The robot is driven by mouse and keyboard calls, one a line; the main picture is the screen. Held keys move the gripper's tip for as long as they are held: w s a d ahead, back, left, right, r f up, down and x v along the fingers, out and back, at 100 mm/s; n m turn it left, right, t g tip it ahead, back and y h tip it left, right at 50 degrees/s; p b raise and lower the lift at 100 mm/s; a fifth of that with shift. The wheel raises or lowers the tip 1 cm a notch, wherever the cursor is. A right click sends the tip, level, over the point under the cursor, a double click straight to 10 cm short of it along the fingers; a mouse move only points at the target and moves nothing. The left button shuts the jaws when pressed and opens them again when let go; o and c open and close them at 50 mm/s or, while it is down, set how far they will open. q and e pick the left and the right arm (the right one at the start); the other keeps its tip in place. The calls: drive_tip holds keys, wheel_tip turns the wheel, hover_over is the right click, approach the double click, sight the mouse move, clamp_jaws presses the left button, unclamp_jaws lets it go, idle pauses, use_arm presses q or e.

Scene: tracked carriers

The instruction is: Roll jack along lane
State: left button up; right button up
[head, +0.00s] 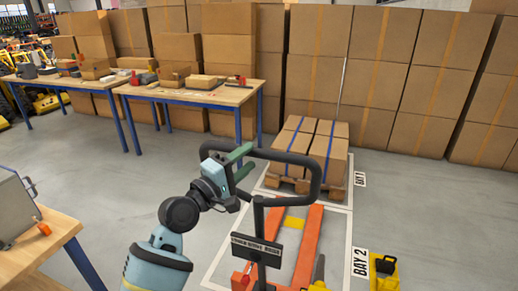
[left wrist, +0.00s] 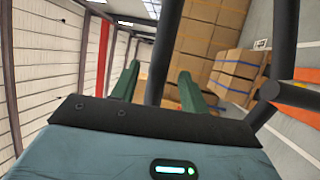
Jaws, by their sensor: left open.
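An orange pallet jack (head: 309,240) stands in front of me in the head view, its two forks pointing away between white floor lines. Its black loop handle (head: 317,176) rises toward me on a dark post with a label plate. My left gripper (head: 243,163) is at the left part of the loop, with its green fingers apart. In the left wrist view the open fingers (left wrist: 158,88) have a dark bar of the handle (left wrist: 158,60) running between them. I cannot tell whether either finger touches the bar. My right gripper is not in view.
A pallet with strapped boxes (head: 308,150) stands beyond the forks in the bay marked 1. A yellow item (head: 384,272) is at the right near the Bay 2 label (head: 360,263). Workbenches (head: 190,96) and stacked cartons line the back. A table (head: 40,245) is at the near left.

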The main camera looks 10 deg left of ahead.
use_arm(q)
drive_tip(key=x, duration=0.5)
drive_tip(key=shift+w+d, duration=0.1)
drive_tip(key=shift+w, duration=0.1)
clamp_jaws()
